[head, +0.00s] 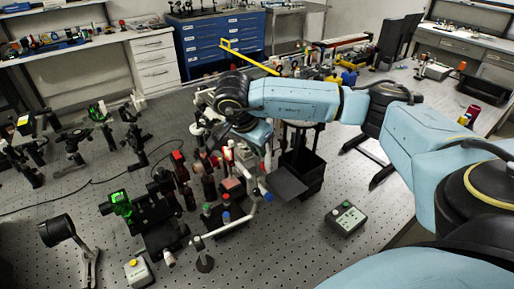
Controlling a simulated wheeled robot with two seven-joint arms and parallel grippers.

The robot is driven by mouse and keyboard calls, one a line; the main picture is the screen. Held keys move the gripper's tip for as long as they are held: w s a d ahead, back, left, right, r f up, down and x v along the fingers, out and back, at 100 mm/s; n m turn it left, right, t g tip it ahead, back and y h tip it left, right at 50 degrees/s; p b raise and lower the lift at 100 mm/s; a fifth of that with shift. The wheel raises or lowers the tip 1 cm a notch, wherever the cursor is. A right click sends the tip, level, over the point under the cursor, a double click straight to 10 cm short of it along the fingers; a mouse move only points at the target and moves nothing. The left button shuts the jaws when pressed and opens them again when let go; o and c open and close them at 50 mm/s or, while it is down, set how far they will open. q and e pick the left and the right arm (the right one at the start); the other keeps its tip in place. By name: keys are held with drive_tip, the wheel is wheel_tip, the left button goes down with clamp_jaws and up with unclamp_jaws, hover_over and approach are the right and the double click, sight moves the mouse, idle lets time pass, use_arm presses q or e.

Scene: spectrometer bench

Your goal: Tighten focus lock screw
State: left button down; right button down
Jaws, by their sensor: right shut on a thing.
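My right arm reaches in from the right and bends down over the optics in the middle of the bench (330,240). My right gripper (242,148) is low among the posts and mounts there, mostly hidden by my own wrist. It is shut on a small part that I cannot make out. I cannot pick out the focus lock screw for certain among the crowded mounts. A dark instrument with a green-lit face (121,203) stands left of the gripper. A red-topped post (179,156) stands between them. My left gripper is not in view.
A white jointed rod (226,227) crosses in front of the mounts. A control box with buttons (346,218) lies to the right, beside a black bin (303,165). A yellow-button box (138,271) is at the front left. The perforated top is clear around the control box.

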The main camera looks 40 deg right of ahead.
drive_tip(key=c, duration=1.4)
unclamp_jaws()
drive_tip(key=p+v, duration=0.1)
drive_tip(key=v, duration=1.2)
drive_tip(key=shift+a+r+p, duration=0.1)
drive_tip(key=shift+r+p, duration=0.1)
drive_tip(key=shift+p, duration=0.2)
